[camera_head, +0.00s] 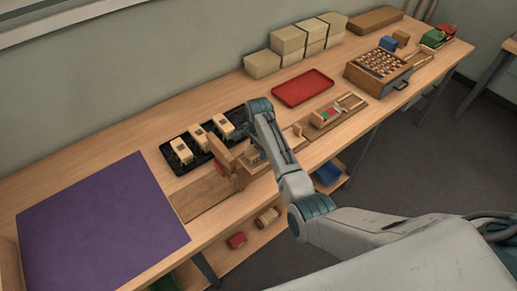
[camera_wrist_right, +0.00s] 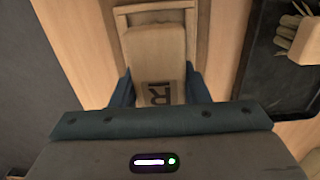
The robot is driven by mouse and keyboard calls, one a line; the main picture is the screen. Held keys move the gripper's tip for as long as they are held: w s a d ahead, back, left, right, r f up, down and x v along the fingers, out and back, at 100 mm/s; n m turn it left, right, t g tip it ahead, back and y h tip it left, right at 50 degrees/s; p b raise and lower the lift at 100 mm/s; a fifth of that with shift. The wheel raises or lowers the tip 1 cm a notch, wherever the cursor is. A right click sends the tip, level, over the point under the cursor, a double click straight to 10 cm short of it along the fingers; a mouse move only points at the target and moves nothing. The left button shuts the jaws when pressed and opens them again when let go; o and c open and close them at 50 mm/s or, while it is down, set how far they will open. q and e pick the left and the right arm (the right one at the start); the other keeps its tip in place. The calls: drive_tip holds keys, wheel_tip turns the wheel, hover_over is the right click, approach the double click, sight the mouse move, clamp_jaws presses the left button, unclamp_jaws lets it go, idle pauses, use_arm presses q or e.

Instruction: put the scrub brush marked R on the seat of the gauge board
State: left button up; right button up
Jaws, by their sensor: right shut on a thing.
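The scrub brush marked R (camera_wrist_right: 155,55) is a pale wooden block with a dark R, in the right wrist view. My right gripper (camera_wrist_right: 160,92) is shut on it, one blue finger on each side. The block lies inside or just above a raised wooden frame (camera_wrist_right: 155,8); I cannot tell whether it rests there. In the head view my right gripper (camera_head: 252,160) is low over the wooden gauge board (camera_head: 203,193), beside its upright wooden part (camera_head: 222,152). The arm partly hides the brush there. My left gripper is not in view.
A black tray (camera_head: 170,163) with several pale brushes lies just behind the board. A purple mat (camera_head: 95,225) covers the left of the bench. A red tray (camera_head: 303,88), stacked tan blocks (camera_head: 262,63) and a wooden box of tufts (camera_head: 378,72) stand farther right.

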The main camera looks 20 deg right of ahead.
drive_tip(key=shift+f, duration=0.45)
drive_tip(key=shift+f, duration=0.1)
drive_tip(key=o, duration=0.9)
drive_tip(key=shift+o, duration=0.2)
wheel_tip(320, 180, up, 11)
drive_tip(key=b, duration=0.3)
drive_tip(key=shift+r, duration=0.6)
